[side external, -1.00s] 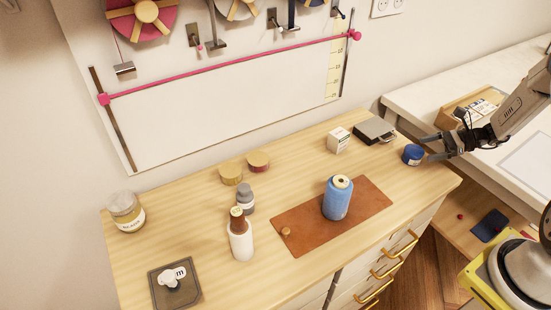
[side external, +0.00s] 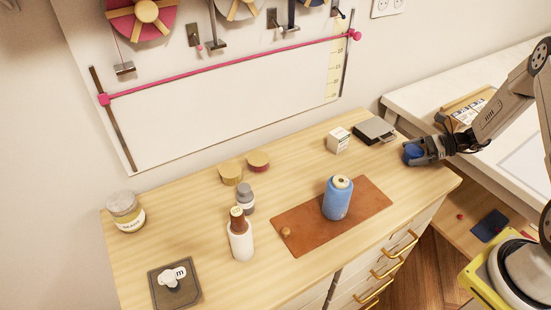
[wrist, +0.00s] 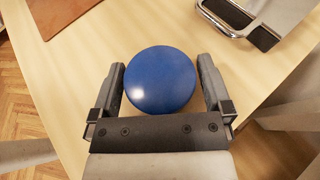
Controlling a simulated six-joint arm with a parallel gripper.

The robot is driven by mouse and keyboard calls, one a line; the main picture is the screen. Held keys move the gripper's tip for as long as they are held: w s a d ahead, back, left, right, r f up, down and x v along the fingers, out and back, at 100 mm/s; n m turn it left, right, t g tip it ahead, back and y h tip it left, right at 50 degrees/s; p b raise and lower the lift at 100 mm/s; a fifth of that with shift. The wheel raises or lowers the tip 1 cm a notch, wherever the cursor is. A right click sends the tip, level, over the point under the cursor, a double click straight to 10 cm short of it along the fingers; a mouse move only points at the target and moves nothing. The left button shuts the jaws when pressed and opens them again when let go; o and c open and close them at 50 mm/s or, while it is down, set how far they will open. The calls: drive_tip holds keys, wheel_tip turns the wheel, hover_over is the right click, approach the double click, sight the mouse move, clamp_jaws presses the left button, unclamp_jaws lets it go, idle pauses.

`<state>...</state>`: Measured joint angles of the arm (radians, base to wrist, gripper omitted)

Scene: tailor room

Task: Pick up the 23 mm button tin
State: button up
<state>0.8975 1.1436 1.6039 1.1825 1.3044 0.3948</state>
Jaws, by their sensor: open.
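A round blue tin (side external: 412,152) stands near the right end of the wooden table. No size mark on it is readable, so I cannot tell if it is the 23 mm one. My gripper (side external: 419,150) is around it, jaws open. In the wrist view the smooth blue lid (wrist: 160,80) lies between the two fingers, with a narrow gap on each side. Two other round tins, one yellow (side external: 230,174) and one with a red side (side external: 258,162), stand at the back middle of the table, away from my gripper.
A grey metal-edged pad (side external: 374,131) and a white box (side external: 338,139) are just left of the blue tin. A blue thread cone (side external: 337,201) stands on a brown leather mat (side external: 373,199). A bottle (side external: 240,240) and jar (side external: 126,212) are farther left. The table edge is close by.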

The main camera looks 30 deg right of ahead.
drive_tip(key=c, duration=1.1)
drive_tip(key=shift+r, duration=0.25)
drive_tip(key=shift+r, duration=0.9)
drive_tip(key=s+a+r, duration=0.2)
drive_tip(key=s+r, duration=0.1)
drive_tip(key=s, duration=0.1)
drive_tip(key=s+a+r, duration=0.2)
drive_tip(key=s+r, duration=0.2)
drive_tip(key=s+a+r, duration=0.1)
drive_tip(key=s+r, duration=0.2)
drive_tip(key=s, duration=0.1)
drive_tip(key=shift+s+a+r, duration=0.35)
drive_tip(key=shift+a+r, duration=0.05)
